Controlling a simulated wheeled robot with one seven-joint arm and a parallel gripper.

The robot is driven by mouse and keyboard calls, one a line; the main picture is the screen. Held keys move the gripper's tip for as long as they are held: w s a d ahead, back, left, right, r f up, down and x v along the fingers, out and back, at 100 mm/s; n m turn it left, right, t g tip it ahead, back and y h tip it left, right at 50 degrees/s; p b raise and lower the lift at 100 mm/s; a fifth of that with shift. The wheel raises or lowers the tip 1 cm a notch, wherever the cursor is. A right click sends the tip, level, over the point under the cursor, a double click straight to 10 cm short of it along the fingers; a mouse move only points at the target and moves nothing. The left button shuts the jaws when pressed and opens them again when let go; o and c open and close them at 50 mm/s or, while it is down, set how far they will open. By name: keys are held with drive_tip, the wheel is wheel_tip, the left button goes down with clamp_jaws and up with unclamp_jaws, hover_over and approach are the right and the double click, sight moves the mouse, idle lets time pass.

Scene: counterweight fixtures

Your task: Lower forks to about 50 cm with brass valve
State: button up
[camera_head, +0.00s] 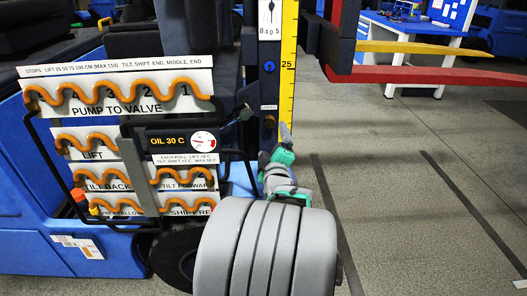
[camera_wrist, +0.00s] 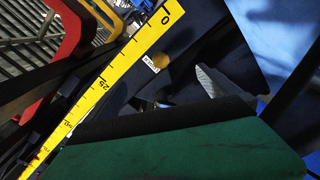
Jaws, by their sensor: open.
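A round brass knob (camera_wrist: 160,60), which looks like the brass valve, sits on the dark mast beside a white label in the wrist view. The forks, one yellow (camera_head: 440,47) and one red (camera_head: 425,74), stick out to the right, raised above the floor. The yellow height scale (camera_head: 288,45) shows the 25 mark.
Orange hoses (camera_head: 118,92) run along labelled panels on the blue truck at left. A display (camera_head: 182,140) reads OIL 30 C beside a round gauge. A blue workbench (camera_head: 408,30) stands behind the forks. The floor (camera_head: 400,180) at right is clear.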

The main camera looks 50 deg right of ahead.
sight(270, 124)
drive_tip(key=x, duration=1.1)
drive_tip(key=shift+w+f, duration=0.1)
drive_tip(key=shift+f, duration=0.25)
drive_tip(key=shift+w+d+r, duration=0.2)
drive_tip(key=shift+w+d, duration=0.05)
drive_tip(key=shift+d, duration=0.05)
drive_tip(key=c, duration=2.1)
